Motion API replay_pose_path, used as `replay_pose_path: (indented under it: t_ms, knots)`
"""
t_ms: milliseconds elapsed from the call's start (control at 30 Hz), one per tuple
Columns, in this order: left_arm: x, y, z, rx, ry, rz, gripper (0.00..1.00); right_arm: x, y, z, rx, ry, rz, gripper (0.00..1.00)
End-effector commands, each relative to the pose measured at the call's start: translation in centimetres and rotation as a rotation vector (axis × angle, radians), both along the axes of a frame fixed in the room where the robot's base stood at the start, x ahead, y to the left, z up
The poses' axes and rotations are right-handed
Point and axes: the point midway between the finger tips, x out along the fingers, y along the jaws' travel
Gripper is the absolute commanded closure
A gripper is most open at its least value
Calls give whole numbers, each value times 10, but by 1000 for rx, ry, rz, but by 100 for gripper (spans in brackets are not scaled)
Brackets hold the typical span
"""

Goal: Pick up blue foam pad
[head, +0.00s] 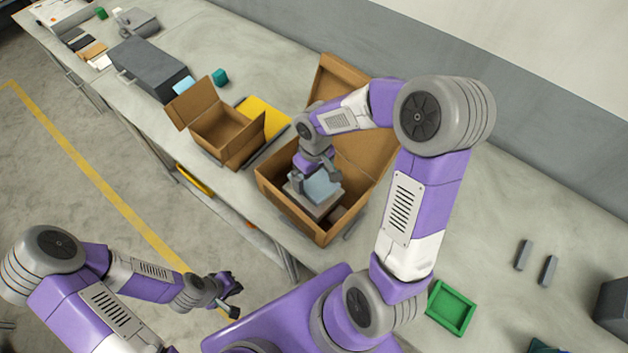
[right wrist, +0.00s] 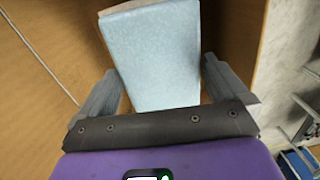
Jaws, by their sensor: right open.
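The blue foam pad (head: 323,188) lies in the large open cardboard box (head: 284,210), on top of a grey block-like item (head: 318,209). My right gripper (head: 316,178) reaches down into that box at the pad. In the right wrist view the light blue pad (right wrist: 155,55) stands between the two open fingers of my right gripper (right wrist: 163,82), with a gap at the right finger; contact at the left finger is unclear. My left gripper (head: 234,296) is open and empty, away from the table, over the floor.
A smaller open cardboard box (head: 220,133) and a yellow item (head: 262,118) stand left of the large box. A green tray (head: 451,307) and two small grey blocks (head: 524,254) lie on the right. The tabletop between is clear. Box flaps rise behind my right gripper.

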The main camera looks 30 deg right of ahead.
Motion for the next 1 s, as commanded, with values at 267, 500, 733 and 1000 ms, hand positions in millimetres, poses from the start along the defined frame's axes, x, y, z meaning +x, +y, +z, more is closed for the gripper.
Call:
replay_pose_path:
  t_ms: [267, 500, 733, 1000]
  knots:
    - [0, 0, 0, 0, 0, 0, 100, 0, 0, 0, 0, -1, -1, 14]
    - [0, 0, 0, 0, 0, 0, 100, 0, 0, 0, 0, -1, -1, 36]
    - [0, 0, 2, 0, 0, 0, 100, 1, 0, 10, 0, -4, -1, 36]
    - [0, 0, 12, 0, 0, 0, 100, 1, 0, 63, -1, -6, -1, 36]
